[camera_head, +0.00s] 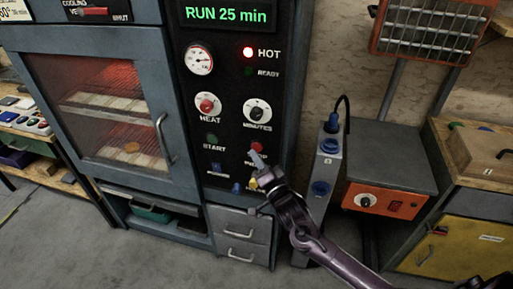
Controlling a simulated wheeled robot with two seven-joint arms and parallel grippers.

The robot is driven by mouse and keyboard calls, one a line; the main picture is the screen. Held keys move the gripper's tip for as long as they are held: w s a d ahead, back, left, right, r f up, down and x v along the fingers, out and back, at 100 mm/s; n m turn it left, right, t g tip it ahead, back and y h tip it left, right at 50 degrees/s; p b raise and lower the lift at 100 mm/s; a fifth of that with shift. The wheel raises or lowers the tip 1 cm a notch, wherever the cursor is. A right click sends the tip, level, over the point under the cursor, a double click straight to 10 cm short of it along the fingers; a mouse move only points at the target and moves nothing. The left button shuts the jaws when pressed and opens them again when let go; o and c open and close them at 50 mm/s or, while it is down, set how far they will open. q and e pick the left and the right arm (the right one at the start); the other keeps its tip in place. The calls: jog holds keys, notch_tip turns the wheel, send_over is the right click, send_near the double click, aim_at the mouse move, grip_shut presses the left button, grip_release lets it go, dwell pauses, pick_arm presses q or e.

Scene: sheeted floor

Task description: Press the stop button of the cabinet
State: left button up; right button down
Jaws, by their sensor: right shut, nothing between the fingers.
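The cabinet (285,110) is a grey-blue oven with a black control panel. Its display (228,15) reads "RUN 25 min". The green start button (211,139) is on the lower panel. To its right, red edges of the stop button (258,146) show behind my right fingertips, and its label is partly covered. My right gripper (256,158) is shut and empty, reaching up from the lower right in front of the stop button. I cannot tell whether it touches the button. My left gripper is out of view.
The panel also has a lit red HOT lamp (248,52), a heat knob (208,105), a minutes knob (257,110) and a gauge (199,59). The glass door (110,110) is shut. A grey socket post (323,170) and an orange-fronted unit (385,200) stand right of the cabinet.

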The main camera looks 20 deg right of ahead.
jog(key=shift+w, duration=0.1)
dwell(0.6)
jog(key=shift+w+d, duration=0.25)
jog(key=shift+w+d+b, duration=0.25)
jog(key=shift+w+b, duration=0.1)
dwell(0.6)
jog(key=shift+s+a, duration=0.1)
jog(key=shift+s, duration=0.05)
jog(key=shift+s+a+p, duration=0.35)
jog(key=shift+s+p, duration=0.1)
jog(key=shift+s, duration=0.1)
dwell(0.3)
jog(key=s+a, duration=0.1)
jog(key=s+a+p, duration=0.1)
jog(key=s+p, duration=0.1)
jog(key=s, duration=0.1)
jog(key=shift+s+a, duration=0.1)
jog(key=shift+a, duration=0.3)
